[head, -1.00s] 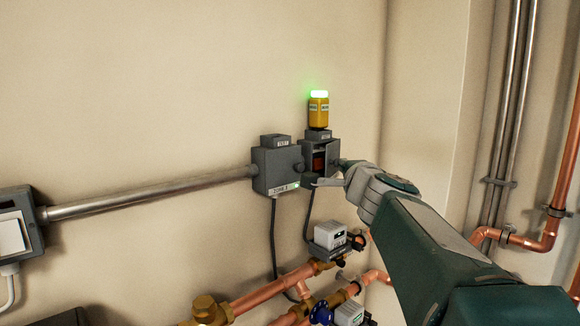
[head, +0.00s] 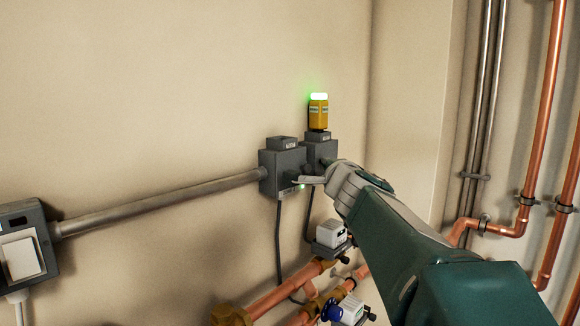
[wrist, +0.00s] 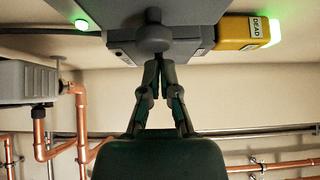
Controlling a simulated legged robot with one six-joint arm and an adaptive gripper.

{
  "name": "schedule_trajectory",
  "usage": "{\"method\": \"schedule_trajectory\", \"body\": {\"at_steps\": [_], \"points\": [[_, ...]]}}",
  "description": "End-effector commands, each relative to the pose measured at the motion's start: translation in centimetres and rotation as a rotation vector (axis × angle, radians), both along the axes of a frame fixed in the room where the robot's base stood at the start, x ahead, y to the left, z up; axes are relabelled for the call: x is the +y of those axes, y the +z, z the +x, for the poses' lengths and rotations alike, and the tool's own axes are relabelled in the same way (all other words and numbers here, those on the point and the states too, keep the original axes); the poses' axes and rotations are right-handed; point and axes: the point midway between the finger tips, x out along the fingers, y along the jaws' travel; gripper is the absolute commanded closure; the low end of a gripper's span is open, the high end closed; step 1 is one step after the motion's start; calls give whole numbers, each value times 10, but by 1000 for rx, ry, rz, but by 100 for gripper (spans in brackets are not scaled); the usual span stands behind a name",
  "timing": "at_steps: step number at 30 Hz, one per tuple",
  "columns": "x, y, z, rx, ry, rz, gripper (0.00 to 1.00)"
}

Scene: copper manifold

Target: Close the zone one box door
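Two grey boxes sit side by side on the wall. The left box (head: 280,170) has a green lamp at its lower edge. The right box (head: 319,151) carries a yellow device with a green lit top (head: 318,110). Its front now looks plain grey, with no interior showing; my gripper hides its lower part, so I cannot tell if the door is fully shut. In the wrist view, a round dark knob (wrist: 154,38) stands before a grey face. My gripper (wrist: 158,62) has its fingers together at the knob's edge, apparently touching it and holding nothing visible.
A metal conduit (head: 165,201) runs from the left box to a grey switch box (head: 24,252). Copper pipes, valves and a white-topped unit (head: 330,234) lie below. More pipes (head: 545,150) rise at the right. The wall above is clear.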

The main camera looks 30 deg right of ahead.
Motion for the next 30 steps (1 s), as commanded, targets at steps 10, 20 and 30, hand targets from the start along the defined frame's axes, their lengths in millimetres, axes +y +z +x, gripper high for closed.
{"method": "schedule_trajectory", "body": {"at_steps": [10,20,30], "points": [[2,-2,8,4,-9,-1,100],[4,-2,10,4,-7,0,100],[13,0,-13,0,-8,-5,100]]}}
